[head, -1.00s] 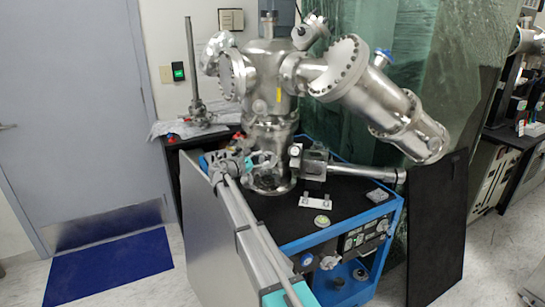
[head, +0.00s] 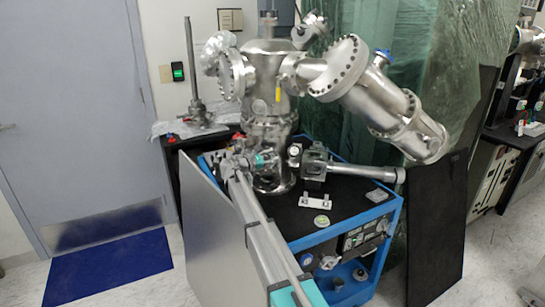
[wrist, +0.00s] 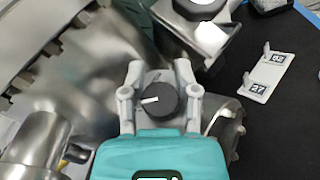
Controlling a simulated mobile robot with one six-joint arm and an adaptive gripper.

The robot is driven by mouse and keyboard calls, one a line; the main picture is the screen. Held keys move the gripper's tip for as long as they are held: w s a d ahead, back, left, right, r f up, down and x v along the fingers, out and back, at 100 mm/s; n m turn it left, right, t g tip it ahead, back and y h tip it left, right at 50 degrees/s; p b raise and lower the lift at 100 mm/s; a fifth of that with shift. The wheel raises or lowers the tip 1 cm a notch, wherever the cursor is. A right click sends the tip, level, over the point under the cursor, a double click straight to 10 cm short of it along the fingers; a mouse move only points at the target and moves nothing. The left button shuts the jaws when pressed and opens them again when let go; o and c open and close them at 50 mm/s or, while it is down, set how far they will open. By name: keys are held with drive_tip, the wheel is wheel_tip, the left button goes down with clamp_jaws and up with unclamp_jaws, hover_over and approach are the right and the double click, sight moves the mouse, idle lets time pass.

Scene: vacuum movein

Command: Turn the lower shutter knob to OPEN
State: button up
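The black round knob (wrist: 161,99), with a white pointer line, shows in the wrist view. Its pointer faces left and slightly down in the picture. My gripper (wrist: 159,75) has a finger on each side of the knob. The fingers stand apart and look open around it; I cannot see firm contact. In the head view my gripper (head: 266,160) is at the lower front of the steel chamber (head: 270,85), and the knob is hidden there. No OPEN marking is readable.
A large bolted flange (wrist: 35,45) crowds the wrist view's upper left. A white plate (wrist: 266,78) with two pegs and number labels lies on the black top of the blue cart (head: 392,225). A steel block (wrist: 208,35) stands above right of the knob.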

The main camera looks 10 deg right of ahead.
drive_tip(key=shift+w, duration=0.1)
clamp_jaws()
drive_tip(key=shift+r, duration=0.1)
drive_tip(key=shift+g+p, duration=0.3)
drive_tip(key=shift+w+r+m+g+p, duration=0.1)
drive_tip(key=shift+m+g+p, duration=0.4)
drive_tip(key=shift+m+g, duration=0.4)
drive_tip(key=shift+f+m+g+p, duration=0.2)
drive_tip(key=shift+m+g+p, duration=0.1)
drive_tip(key=shift+m+g, duration=0.45)
